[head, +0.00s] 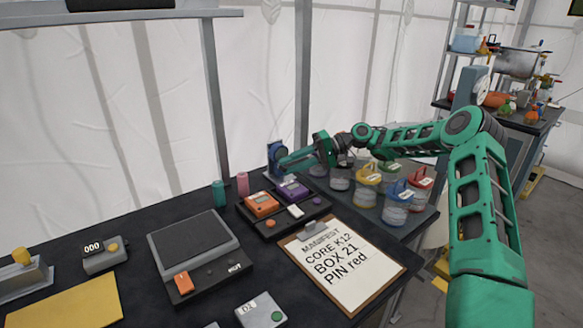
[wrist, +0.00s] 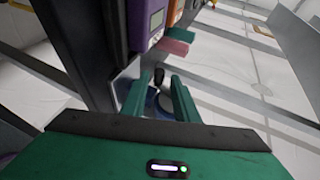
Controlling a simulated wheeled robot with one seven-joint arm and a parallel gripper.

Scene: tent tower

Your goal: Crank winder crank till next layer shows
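The winder (head: 277,158) is a small blue device at the back of the dark table, partly hidden by my gripper. My gripper (head: 288,164) reaches in from the right and its fingertips are at the winder. In the wrist view my gripper's green fingers (wrist: 159,95) stand apart. A dark knob, apparently the crank handle (wrist: 158,76), shows between them, with gaps visible on both sides. A blue rounded part of the winder (wrist: 154,104) lies beyond the fingers. No layer on the winder can be made out.
A tray (head: 270,232) with orange (head: 261,204) and purple (head: 292,190) devices stands close in front. A manifest clipboard (head: 345,268), a grey scale (head: 195,240) and teal (head: 219,193) and pink (head: 242,184) cylinders are nearby. Several lidded jars (head: 368,182) stand under my arm.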

